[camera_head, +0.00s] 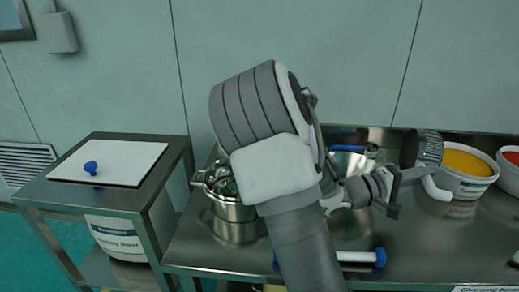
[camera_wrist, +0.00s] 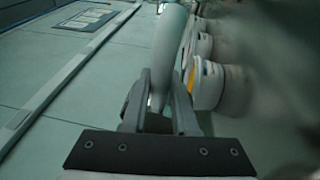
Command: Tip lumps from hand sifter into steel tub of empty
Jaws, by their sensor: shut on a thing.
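My gripper (camera_head: 424,176) is shut on a pale grey handle, which also shows between the fingers in the wrist view (camera_wrist: 168,45). The handle appears to belong to the hand sifter, a dark ribbed metal cylinder (camera_head: 424,147) held above the right part of the bench. Whether lumps lie in it cannot be seen. A shiny steel bowl (camera_head: 352,166) stands behind my arm and is partly hidden. A steel pot (camera_head: 236,222) with metal pieces at its top stands left of my arm. I cannot tell which of these two is the steel tub.
A white tub of yellow material (camera_head: 465,168) and one of red material (camera_head: 512,168) stand at the right. A blue-ended white tool (camera_head: 362,257) lies at the front. A side table with a white board (camera_head: 110,160) stands left. Bare bench (camera_head: 430,245) shows front right.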

